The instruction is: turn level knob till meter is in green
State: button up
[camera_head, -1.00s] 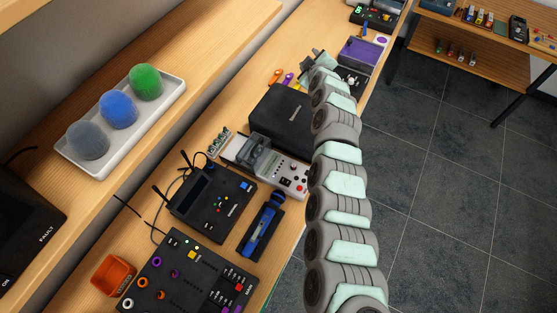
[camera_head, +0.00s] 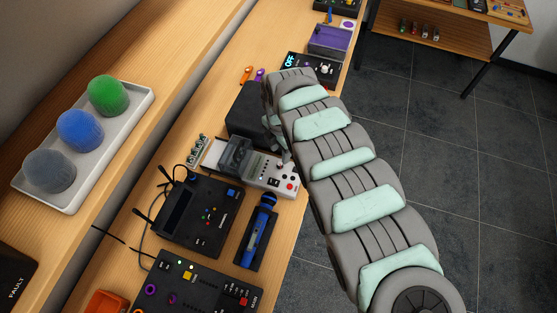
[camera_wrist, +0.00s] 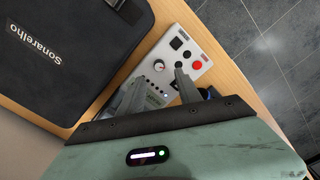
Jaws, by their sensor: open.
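A white instrument (camera_head: 268,172) with a clear-covered grey part at its left end lies on the bench. In the wrist view its panel (camera_wrist: 181,31) shows a small round knob (camera_wrist: 158,65), black buttons and a red button (camera_wrist: 195,65). The knob shows just beyond and between the fingertips, apparently untouched. In the head view my arm hides most of my gripper.
A black case (camera_wrist: 70,50) lies beside the instrument. A black console (camera_head: 200,215) and a blue microphone-like item (camera_head: 258,228) in a dark tray are nearer. A white tray (camera_head: 140,125) with three coloured domes sits on the shelf. The bench edge drops to the floor at right.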

aim_at(280, 164)
notch_tip(280, 164, down, 6)
jog(key=shift+a+r, duration=0.1)
jog(key=shift+f, duration=0.55)
jog(key=shift+w, duration=0.1)
jog(key=shift+c, duration=0.5)
grip_shut()
